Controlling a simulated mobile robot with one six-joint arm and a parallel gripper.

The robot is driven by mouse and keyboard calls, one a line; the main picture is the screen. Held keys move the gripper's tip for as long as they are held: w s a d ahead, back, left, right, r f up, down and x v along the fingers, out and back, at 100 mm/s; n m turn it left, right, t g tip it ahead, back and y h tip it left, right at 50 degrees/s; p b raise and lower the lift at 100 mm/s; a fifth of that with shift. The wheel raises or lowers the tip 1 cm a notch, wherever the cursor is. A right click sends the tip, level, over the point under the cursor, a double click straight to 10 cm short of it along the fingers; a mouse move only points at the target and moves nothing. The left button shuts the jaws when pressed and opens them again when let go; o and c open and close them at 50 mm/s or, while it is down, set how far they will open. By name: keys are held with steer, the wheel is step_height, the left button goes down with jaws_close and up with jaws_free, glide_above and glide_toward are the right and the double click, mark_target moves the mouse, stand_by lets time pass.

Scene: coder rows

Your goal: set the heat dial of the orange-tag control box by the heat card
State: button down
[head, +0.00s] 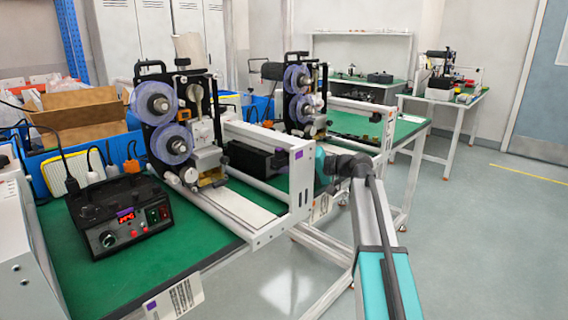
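A black control box (118,215) stands on the near green table at the left. Its tag looks purple, above a red lit display (127,217) too small to read surely. A round black dial (107,239) is on its front. No control box with an orange tag shows clearly. A white card with a purple mark (175,300) hangs on the near table's edge. My gripper (321,170) is by the near frame's right end; its fingers cannot be made out.
The near coder machine (180,120) with purple reels and its white frame (265,225) stand between the near box and my arm. A second machine (303,95) is on the table behind. A far table (440,97) is at back right. The grey floor at right is clear.

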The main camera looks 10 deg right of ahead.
stand_by(0.4)
steer(key=c, duration=1.8)
jaws_free()
steer(key=p+v, duration=0.1)
steer(key=v, duration=1.3)
steer(key=shift+f+p, duration=0.2)
steer(key=shift+p, duration=0.15)
